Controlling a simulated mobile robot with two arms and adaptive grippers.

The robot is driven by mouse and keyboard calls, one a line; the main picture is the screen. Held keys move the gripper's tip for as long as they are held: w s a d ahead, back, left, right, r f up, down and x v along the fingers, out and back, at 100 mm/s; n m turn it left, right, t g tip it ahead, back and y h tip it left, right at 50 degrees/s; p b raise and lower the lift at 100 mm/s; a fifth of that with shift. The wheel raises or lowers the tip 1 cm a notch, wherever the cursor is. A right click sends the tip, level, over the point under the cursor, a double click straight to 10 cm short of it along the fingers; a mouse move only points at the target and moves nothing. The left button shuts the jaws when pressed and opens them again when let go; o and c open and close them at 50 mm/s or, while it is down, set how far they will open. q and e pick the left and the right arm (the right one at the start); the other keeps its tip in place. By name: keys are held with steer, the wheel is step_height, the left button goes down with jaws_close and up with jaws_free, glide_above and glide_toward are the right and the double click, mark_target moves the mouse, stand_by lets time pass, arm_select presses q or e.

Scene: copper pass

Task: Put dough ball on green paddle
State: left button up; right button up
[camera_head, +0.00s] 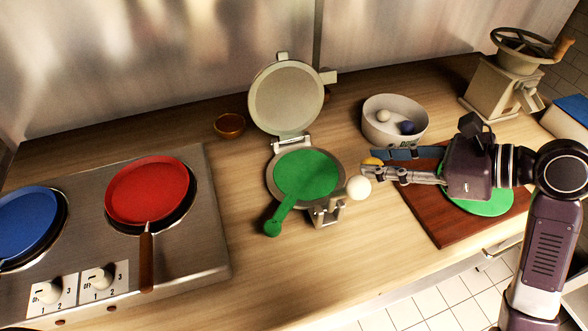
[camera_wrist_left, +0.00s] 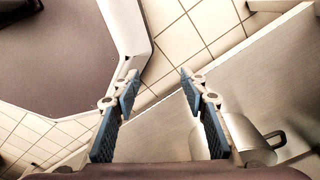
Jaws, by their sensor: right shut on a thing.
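The green paddle (camera_head: 308,174) lies on the lower plate of the open press, its handle pointing to the lower left. My right gripper (camera_head: 369,168) is shut on a small yellow dough ball (camera_head: 372,161), only partly visible at its fingertips. It holds the ball to the right of the paddle, apart from it. A white dough ball (camera_head: 383,115) and a dark blue one (camera_head: 407,128) lie in the pale bowl (camera_head: 376,142). My left gripper (camera_wrist_left: 158,78) is open and empty in the left wrist view, above the floor and a counter side.
The press (camera_head: 285,95) has its lid raised. A larger white knob (camera_head: 358,187) sits near its right edge, close to my right fingertips. A wooden board (camera_head: 432,222) with a green disc (camera_head: 482,205) is beneath my right gripper. The stove with red (camera_head: 150,187) and blue pans stands left.

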steer(key=w+a+r+n+g, duration=0.2)
steer(key=w+a+r, duration=0.65)
steer(key=a, duration=0.25)
glide_above(312, 173)
steer(key=shift+y, duration=0.4)
step_height(312, 173, down, 14)
steer(key=shift+s+f+p, duration=0.1)
steer(key=shift+p, duration=0.3)
steer(key=shift+f, duration=2.6)
arm_select(q)
steer(key=shift+d+r, duration=0.55)
steer(key=shift+d, duration=0.3)
steer(key=shift+r, duration=0.1)
steer(key=shift+a, duration=0.1)
arm_select(e)
steer(key=o, duration=1.1)
steer(key=shift+f, duration=0.15)
